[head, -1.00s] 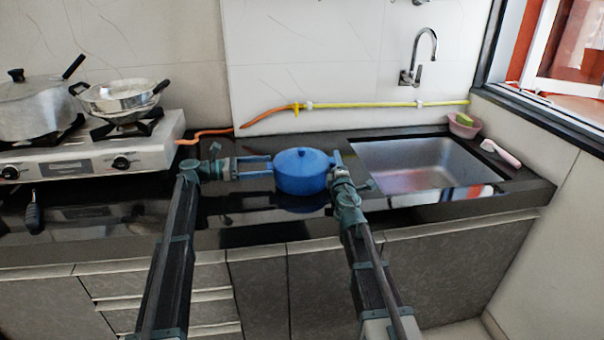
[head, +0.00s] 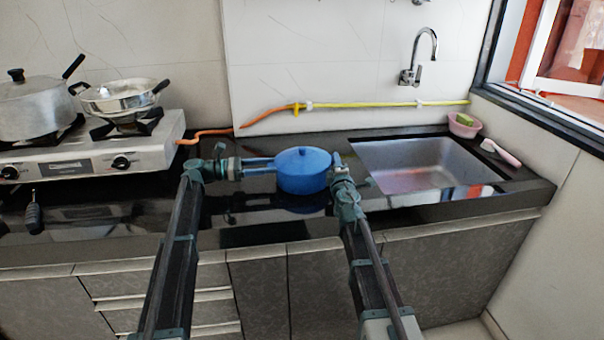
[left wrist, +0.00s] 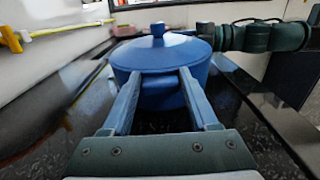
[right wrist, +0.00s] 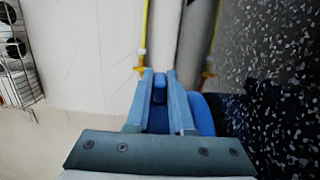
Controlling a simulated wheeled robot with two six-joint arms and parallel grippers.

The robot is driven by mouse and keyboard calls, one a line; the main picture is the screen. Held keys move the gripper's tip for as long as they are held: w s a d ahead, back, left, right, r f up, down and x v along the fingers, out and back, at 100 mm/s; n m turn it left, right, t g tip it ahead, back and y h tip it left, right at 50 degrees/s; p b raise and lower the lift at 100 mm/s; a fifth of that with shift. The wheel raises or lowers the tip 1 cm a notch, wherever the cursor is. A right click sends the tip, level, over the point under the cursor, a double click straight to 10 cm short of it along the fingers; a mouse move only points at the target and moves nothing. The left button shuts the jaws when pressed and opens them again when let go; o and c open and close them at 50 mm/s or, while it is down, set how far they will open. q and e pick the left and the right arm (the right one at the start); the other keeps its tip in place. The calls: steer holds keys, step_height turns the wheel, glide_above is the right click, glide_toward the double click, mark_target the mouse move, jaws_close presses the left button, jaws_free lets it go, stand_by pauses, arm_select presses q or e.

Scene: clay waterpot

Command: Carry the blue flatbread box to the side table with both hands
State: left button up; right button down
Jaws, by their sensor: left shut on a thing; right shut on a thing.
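The blue flatbread box (head: 303,176) is round and lidded, with a knob on top. It is upright at the dark counter by the sink; I cannot tell whether it rests there or hangs just above. My left gripper (head: 272,165) is shut on its left side; the left wrist view shows the box (left wrist: 160,55) at the fingertips (left wrist: 158,74). My right gripper (head: 338,163) is shut on its right side. In the right wrist view a blue part shows between the fingers (right wrist: 159,73), and the gripper hides most of the box. No side table shows.
A stove (head: 90,152) with a pot (head: 38,108) and a pan (head: 120,97) stands at left. A sink (head: 425,165) lies right of the box, under a tap (head: 420,60). A yellow and orange hose (head: 380,104) runs along the wall. The counter (head: 110,205) is partly bare in front.

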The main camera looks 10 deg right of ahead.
arm_select(q)
steer(key=shift+d, duration=0.1)
steer(key=shift+c, duration=1.1)
jaws_close()
steer(key=shift+d, duration=0.2)
